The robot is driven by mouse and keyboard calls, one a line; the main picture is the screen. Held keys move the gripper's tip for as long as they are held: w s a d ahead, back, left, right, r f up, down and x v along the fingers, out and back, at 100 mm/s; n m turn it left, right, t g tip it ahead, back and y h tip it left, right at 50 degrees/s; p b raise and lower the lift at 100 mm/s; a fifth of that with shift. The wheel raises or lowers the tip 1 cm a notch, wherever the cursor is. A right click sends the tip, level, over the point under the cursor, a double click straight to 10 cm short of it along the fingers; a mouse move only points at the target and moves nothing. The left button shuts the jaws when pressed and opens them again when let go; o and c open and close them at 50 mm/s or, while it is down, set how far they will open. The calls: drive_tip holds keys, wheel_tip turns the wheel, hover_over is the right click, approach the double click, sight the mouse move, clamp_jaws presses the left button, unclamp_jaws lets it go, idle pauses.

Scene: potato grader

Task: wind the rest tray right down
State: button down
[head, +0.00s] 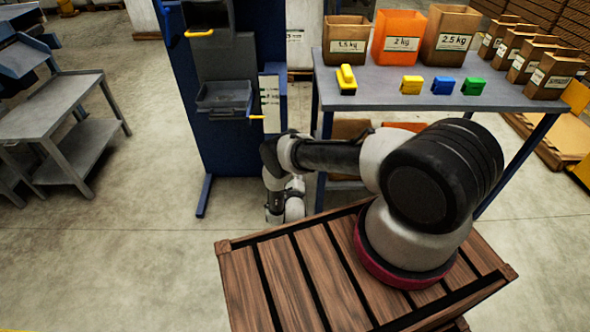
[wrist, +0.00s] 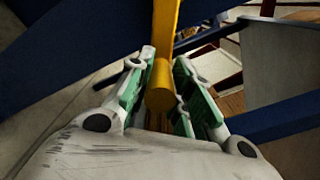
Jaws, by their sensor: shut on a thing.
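The rest tray (head: 224,97) is a shallow grey tray on the front of the dark blue machine (head: 205,150), below a dark hopper-like box. A short yellow handle (head: 257,117) sticks out just below the tray's right side. In the wrist view my gripper (wrist: 161,92) has its green-padded fingers on both sides of a yellow crank handle (wrist: 165,35), shut on its rounded end. In the head view my arm reaches down in front of the machine's lower right. My fingers and the held handle are hidden there.
A grey table (head: 385,95) to the right carries paper bags, an orange bag (head: 398,37) and small coloured clips. A slatted wooden crate (head: 300,270) is in front. Floor between stand and machine is clear.

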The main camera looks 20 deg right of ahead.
drive_tip(key=shift+s+f+m, duration=0.1)
drive_tip(key=shift+f+m, duration=0.4)
drive_tip(key=c, duration=1.3)
unclamp_jaws()
drive_tip(key=shift+a, duration=0.1)
drive_tip(key=shift+o, duration=0.2)
drive_tip(key=v, duration=0.7)
drive_tip(key=shift+s, duration=0.15)
drive_tip(key=shift+r, duration=0.1)
